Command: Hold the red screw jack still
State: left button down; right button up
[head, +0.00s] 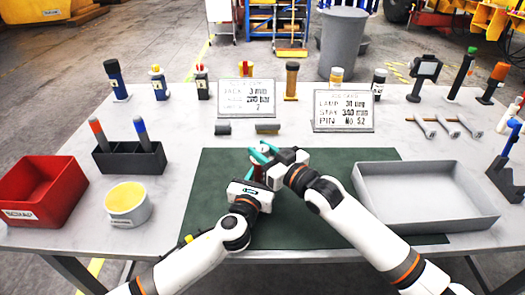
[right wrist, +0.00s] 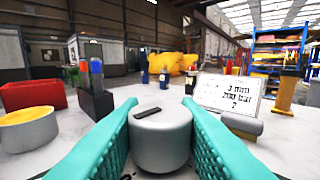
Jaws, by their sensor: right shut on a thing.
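The red screw jack (head: 258,173) stands on the green mat (head: 215,180) and is mostly hidden by my two hands; only a bit of red shows between them. My right gripper (head: 261,152) reaches in from the right, with its teal fingers at the top of the jack. In the right wrist view, a pale grey round head (right wrist: 161,138) with a dark mark on top sits between the teal fingers, which are shut on it. My left gripper (head: 252,182) is close to the jack's red body, lower down; its fingers are too hidden to judge.
A grey tray (head: 430,222) lies right of the mat. A red bin (head: 40,190), a yellow-topped tub (head: 128,205) and a black holder (head: 130,160) stand at left. Two sign plates (head: 246,98) (head: 343,111) and several tools stand behind. The mat's left part is clear.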

jog(key=o, duration=1)
jog(key=v, duration=1.2)
pick_arm(q)
jog(key=c, duration=0.8)
grip_release()
